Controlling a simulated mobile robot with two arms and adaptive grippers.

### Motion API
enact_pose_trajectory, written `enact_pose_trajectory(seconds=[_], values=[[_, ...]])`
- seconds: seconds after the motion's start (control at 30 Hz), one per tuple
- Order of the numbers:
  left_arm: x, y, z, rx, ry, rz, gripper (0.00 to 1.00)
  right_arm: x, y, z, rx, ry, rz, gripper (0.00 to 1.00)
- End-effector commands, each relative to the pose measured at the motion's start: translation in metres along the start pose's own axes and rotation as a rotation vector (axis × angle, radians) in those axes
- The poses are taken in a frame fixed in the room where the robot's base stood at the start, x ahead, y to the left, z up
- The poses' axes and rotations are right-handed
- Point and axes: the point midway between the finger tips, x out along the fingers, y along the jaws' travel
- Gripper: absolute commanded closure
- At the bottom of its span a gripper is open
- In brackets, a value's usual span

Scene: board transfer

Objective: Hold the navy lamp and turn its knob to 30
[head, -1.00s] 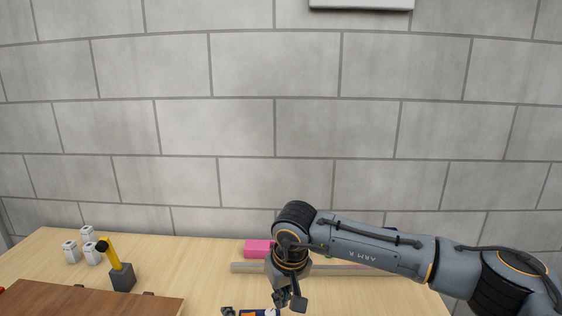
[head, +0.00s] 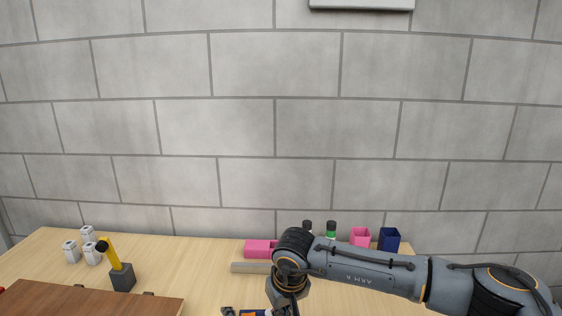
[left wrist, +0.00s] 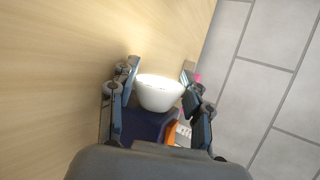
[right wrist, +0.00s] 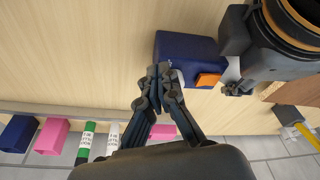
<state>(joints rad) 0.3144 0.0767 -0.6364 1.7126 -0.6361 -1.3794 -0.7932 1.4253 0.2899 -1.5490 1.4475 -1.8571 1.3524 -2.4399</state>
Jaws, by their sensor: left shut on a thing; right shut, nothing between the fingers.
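The navy lamp (right wrist: 183,50) has a boxy navy body, a white cup-shaped head (left wrist: 160,93) and an orange part (right wrist: 208,79). Only a sliver of it shows at the bottom edge of the head view. My left gripper (left wrist: 161,72) is shut on the lamp, its fingers on both sides of the white head. My right gripper (right wrist: 158,73) is shut and empty, its tips beside the navy body in the right wrist view; I cannot tell whether they touch. The knob's setting cannot be read.

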Motion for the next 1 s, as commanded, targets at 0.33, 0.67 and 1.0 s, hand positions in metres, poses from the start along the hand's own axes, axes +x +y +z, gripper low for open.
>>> enact_pose_trajectory(seconds=[0.33, 0.67, 1.0], values=[[0.0005, 0.0024, -0.0003, 0.002, 0.000, 0.005, 0.91, 0.0009, -0.0018, -0.0036, 0.000, 0.000, 0.000, 1.00], [0.0000, 0.0024, -0.0011, 0.003, 0.002, 0.005, 0.91, 0.0018, -0.0036, -0.0080, 0.000, 0.003, 0.000, 1.00], [-0.0011, 0.0025, -0.0029, 0.003, 0.007, 0.004, 0.91, 0.0017, -0.0057, -0.0087, -0.001, 0.006, -0.002, 1.00]])
